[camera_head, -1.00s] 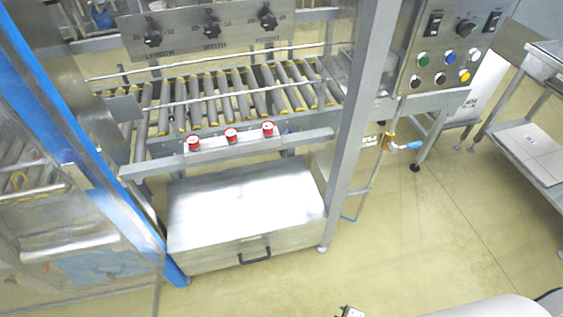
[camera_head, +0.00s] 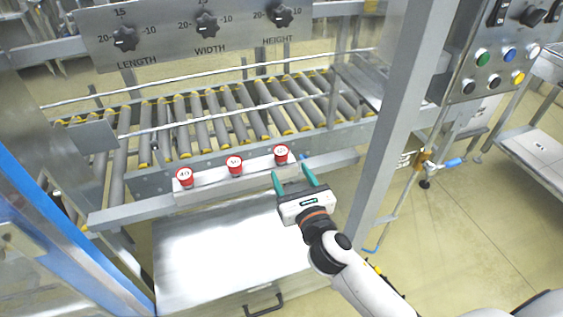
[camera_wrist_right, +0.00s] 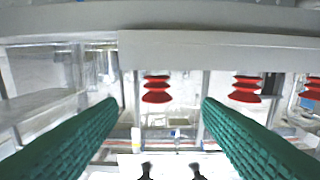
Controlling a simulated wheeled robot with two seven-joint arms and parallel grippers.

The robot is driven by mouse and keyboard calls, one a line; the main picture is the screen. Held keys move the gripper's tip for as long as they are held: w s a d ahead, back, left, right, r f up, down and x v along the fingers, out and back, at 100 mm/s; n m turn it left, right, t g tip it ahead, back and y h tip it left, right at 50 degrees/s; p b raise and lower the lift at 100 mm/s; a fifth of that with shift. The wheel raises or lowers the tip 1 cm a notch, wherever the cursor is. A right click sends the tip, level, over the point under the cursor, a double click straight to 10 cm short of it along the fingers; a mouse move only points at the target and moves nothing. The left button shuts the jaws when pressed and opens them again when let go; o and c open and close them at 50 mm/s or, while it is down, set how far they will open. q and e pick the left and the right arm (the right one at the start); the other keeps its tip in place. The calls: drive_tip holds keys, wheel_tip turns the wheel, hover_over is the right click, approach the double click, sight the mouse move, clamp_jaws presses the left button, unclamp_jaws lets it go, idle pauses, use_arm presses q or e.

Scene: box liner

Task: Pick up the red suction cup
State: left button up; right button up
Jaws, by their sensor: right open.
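Three red suction cups with white tops stand in a row on a pale bar in the head view: a left one (camera_head: 184,177), a middle one (camera_head: 235,165) and a right one (camera_head: 281,154). My right gripper (camera_head: 291,171) is open and empty, its green fingers just in front of the right cup. In the right wrist view a red ribbed cup (camera_wrist_right: 156,89) shows in the gap between the fingers (camera_wrist_right: 161,103), farther off and not touched. A second cup (camera_wrist_right: 246,89) shows beyond the right finger, and a third is cut by the edge. My left gripper is not in view.
A metal rail (camera_head: 130,212) runs in front of the cups, with a roller conveyor (camera_head: 215,115) behind. A steel box (camera_head: 215,250) stands below. A metal post (camera_head: 397,120) rises close to the right of my gripper, beside a button panel (camera_head: 505,60).

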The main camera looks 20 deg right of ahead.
sight(284, 159)
drive_tip(key=w, duration=0.3)
drive_tip(key=shift+w, duration=0.45)
drive_tip(key=w, duration=0.4)
drive_tip(key=shift+w+f, duration=0.25)
drive_tip(key=shift+w, duration=0.1)
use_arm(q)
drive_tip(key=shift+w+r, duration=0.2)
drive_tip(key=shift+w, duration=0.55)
use_arm(e)
drive_tip(key=shift+c, duration=1.1)
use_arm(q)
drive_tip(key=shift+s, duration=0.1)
use_arm(e)
drive_tip(key=c, duration=0.9)
